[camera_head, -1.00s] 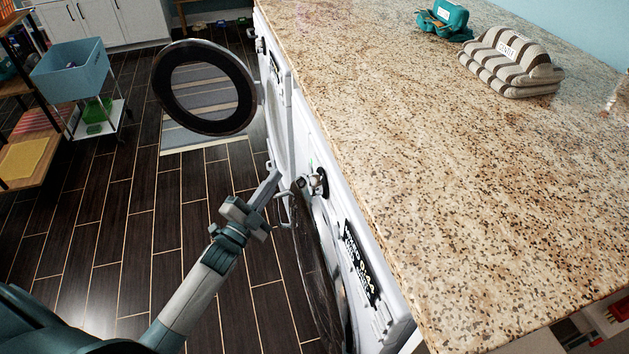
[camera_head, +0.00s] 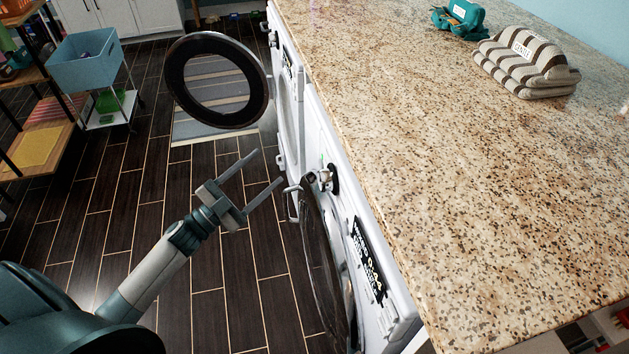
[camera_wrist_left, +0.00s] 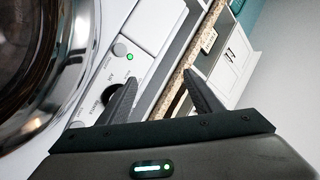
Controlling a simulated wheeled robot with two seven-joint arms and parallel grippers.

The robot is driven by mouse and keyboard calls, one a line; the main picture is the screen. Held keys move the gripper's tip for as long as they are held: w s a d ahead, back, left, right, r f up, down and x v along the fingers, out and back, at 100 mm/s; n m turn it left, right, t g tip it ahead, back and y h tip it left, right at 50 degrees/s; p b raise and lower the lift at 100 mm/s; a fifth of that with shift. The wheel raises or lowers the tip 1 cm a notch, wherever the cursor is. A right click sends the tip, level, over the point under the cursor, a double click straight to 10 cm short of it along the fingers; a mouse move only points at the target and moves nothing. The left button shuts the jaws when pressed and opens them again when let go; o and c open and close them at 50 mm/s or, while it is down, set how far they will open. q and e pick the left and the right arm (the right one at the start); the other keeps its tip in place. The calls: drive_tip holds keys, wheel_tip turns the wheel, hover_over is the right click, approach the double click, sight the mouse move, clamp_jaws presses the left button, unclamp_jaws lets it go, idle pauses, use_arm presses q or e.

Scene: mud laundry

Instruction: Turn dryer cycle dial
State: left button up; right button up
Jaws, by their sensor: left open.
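In the left wrist view, a dark round knob (camera_wrist_left: 107,94) shows on the white panel, partly hidden behind the left finger. A green light (camera_wrist_left: 130,57) glows above it on the panel. The dial's pointer setting is too small to read. My right gripper is not in view.
The far machine's round door (camera_head: 217,81) is also swung open. A speckled countertop (camera_head: 450,180) covers the right side. A blue bin cart (camera_head: 85,62) stands at far left. The dark floor between is clear.

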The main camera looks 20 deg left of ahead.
sight(319, 182)
use_arm(q)
drive_tip(key=s+g+h, duration=0.5)
drive_tip(key=s+g, duration=0.3)
drive_tip(key=shift+s+a+r+n+g, duration=0.2)
drive_tip(key=shift+a+r+n+g, duration=0.1)
drive_tip(key=shift+a+r+n, duration=0.1)
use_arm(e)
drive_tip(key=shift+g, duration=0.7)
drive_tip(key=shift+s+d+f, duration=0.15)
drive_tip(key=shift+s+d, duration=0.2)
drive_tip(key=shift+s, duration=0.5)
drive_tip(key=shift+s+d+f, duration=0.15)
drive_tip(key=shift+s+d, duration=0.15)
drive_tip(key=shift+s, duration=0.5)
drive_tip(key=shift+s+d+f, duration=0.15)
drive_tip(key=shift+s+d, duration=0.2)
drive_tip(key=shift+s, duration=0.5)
use_arm(q)
drive_tip(key=shift+w+d+p, duration=0.1)
drive_tip(key=shift+d+p, duration=0.05)
drive_tip(key=shift+p, duration=0.15)
